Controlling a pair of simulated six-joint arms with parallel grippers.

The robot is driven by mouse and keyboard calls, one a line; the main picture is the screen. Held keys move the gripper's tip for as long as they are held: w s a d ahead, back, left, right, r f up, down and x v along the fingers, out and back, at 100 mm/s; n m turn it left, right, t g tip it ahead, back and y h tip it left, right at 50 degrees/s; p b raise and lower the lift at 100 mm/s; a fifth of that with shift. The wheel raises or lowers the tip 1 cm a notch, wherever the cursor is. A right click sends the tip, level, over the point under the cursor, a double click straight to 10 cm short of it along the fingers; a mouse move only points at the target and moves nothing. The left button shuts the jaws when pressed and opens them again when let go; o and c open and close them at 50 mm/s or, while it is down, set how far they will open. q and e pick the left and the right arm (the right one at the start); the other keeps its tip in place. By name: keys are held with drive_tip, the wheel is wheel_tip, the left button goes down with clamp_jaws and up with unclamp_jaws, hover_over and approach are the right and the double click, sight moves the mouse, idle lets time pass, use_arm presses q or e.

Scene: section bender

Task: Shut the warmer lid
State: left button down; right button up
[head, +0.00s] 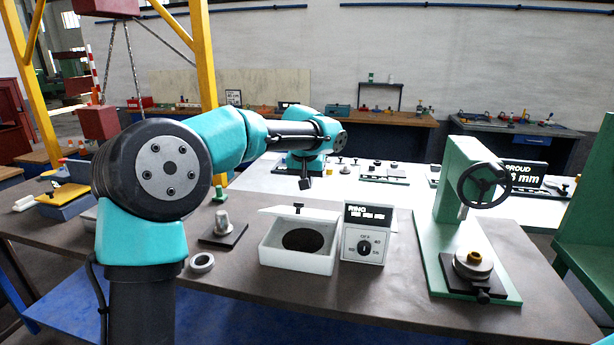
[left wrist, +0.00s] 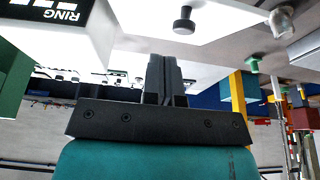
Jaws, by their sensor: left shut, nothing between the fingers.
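The warmer is a white box (head: 296,264) on the brown table, with a dark round opening inside. Its white lid (head: 322,213) stands open at the box's back edge, seen as a thin panel, with a black knob (head: 298,206) on it. In the left wrist view the lid (left wrist: 215,38) and its knob (left wrist: 184,22) show beyond the fingers. My left gripper (head: 304,184) points down above and behind the lid, shut and empty. Its closed fingers also show in the left wrist view (left wrist: 164,62). I cannot tell whether they touch the lid. My right gripper is not in view.
A control box (head: 363,242) with a dial and RING display stands right of the warmer. A metal ring (head: 202,263) and a dark plate with a grey post (head: 222,229) lie to the left. A green press with a handwheel (head: 484,185) stands at the right.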

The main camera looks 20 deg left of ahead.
use_arm(q)
hover_over(309, 216)
wheel_tip(309, 216, down, 6)
drive_tip(key=shift+w+r, duration=0.1)
drive_tip(key=shift+s+d+f, duration=0.1)
drive_tip(key=shift+s+f, duration=0.5)
drive_tip(key=shift+f, duration=0.35)
drive_tip(key=shift+s+f, duration=0.3)
drive_tip(key=shift+f, duration=0.35)
drive_tip(key=shift+d, duration=0.1)
